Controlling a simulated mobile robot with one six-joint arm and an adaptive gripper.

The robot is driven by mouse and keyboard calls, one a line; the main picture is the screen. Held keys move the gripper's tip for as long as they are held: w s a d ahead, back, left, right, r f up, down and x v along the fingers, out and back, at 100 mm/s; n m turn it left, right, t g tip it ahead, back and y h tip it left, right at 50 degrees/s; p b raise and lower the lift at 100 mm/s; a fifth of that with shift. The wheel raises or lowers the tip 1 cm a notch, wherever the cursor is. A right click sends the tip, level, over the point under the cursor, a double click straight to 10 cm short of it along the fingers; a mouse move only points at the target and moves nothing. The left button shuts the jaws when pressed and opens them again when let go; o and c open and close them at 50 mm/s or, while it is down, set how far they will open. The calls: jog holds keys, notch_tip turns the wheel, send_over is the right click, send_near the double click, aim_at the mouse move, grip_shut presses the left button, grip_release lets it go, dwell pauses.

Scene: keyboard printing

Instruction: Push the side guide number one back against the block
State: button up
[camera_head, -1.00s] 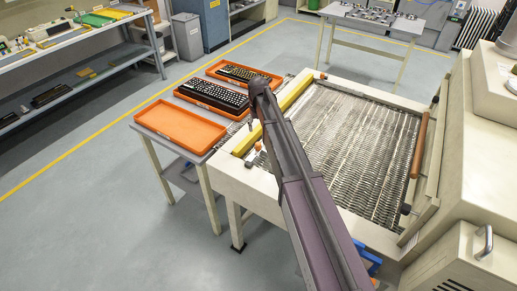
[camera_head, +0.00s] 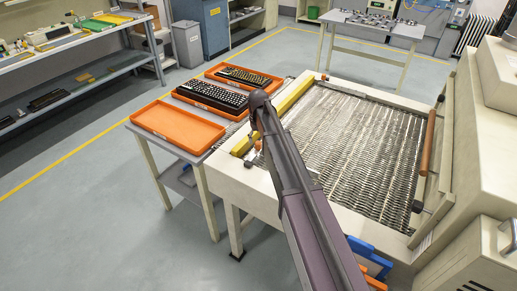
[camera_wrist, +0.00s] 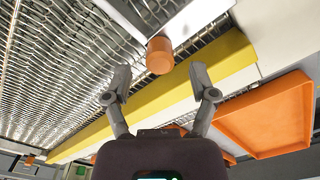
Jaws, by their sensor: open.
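A long yellow bar (camera_head: 296,95), which looks like the side guide, runs along the left edge of the metal mesh conveyor. In the wrist view the yellow bar (camera_wrist: 150,98) crosses diagonally below my gripper (camera_wrist: 160,82). My gripper is open, its fingers spread and nothing held. An orange knob (camera_wrist: 160,55) shows just beyond the gap between the fingertips; I cannot tell whether they touch it. A pale block (camera_wrist: 197,17) lies just past the knob. In the head view my arm hides most of the gripper. I see no number on the guide.
Orange trays stand left of the conveyor: an empty one (camera_head: 178,127) in front, others with keyboards (camera_head: 212,95) behind. The mesh belt (camera_head: 355,145) is bare. A brown roller (camera_head: 427,142) lies along its right side, beside the large beige machine (camera_head: 480,130).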

aim_at(258, 142)
jog(key=shift+f+b, duration=1.25)
jog(key=shift+f, duration=0.3)
jog(key=shift+c, duration=0.2)
grip_shut()
